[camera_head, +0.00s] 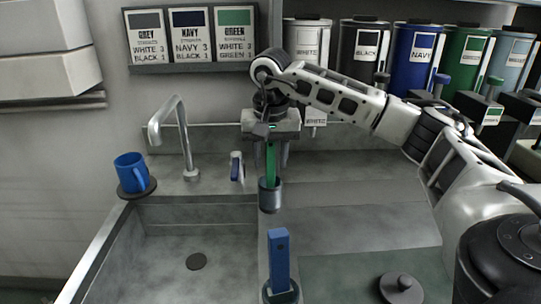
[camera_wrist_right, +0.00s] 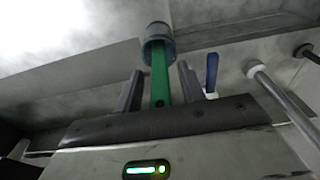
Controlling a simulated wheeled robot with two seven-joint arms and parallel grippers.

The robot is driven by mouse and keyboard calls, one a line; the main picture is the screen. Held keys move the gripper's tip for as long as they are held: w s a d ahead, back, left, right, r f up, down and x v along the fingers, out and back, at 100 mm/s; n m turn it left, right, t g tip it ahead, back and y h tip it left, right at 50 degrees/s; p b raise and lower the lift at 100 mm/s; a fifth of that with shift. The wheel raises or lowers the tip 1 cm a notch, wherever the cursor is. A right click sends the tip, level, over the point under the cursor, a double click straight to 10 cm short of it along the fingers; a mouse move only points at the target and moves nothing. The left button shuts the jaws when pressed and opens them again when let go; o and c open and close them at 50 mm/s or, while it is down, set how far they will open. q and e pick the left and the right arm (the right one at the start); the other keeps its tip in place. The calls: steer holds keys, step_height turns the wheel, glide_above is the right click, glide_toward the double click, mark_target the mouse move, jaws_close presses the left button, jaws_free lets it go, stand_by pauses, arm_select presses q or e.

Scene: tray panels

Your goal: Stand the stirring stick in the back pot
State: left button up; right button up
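A green stirring stick (camera_head: 270,160) stands upright with its lower end in the grey back pot (camera_head: 270,197) on the ledge by the sink. My right gripper (camera_head: 271,142) is above the pot, pointing down around the stick's upper part. In the right wrist view the green stick (camera_wrist_right: 160,82) runs between the two fingers, with a gap on each side, so the gripper looks open. The pot (camera_wrist_right: 158,45) shows there at the stick's far end. My left gripper is not in view.
A blue stick (camera_head: 279,258) stands in the front pot (camera_head: 281,293). A tap (camera_head: 183,140), a blue-handled tool (camera_head: 237,168) and a blue mug (camera_head: 131,170) are left of the gripper. A grey knobbed lid (camera_head: 401,287) lies front right. Paint dispensers (camera_head: 418,57) line the back.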

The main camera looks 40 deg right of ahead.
step_height(320, 180, up, 12)
steer(key=s+p, duration=0.1)
steer(key=p, duration=0.1)
steer(key=shift+a, duration=0.45)
steer(key=shift+s, duration=0.1)
stand_by(0.4)
